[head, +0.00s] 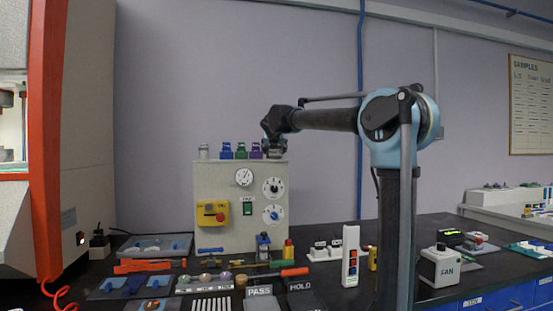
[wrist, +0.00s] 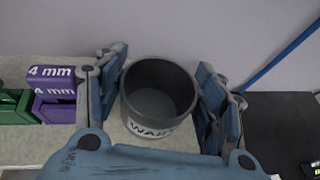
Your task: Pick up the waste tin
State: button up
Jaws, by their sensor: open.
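The waste tin (wrist: 157,97) is a dark grey, open-topped round tin with a white label whose visible letters begin "WA". In the wrist view it stands upright between the two blue fingers of my gripper (wrist: 160,100). The fingers are open, one on each side of the tin, with a narrow gap at the right; whether the left finger touches it I cannot tell. In the head view my gripper (head: 274,152) points down at the right end of the top of the grey panel box (head: 222,178), and the tin is mostly hidden there.
Purple blocks (wrist: 52,92) marked "4 mm" and a green block (wrist: 14,105) stand left of my gripper on the same top. A blue block (head: 226,150) and a small pale item (head: 204,151) stand further left. The wall is close behind. The bench below is crowded.

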jog(key=c, duration=0.8)
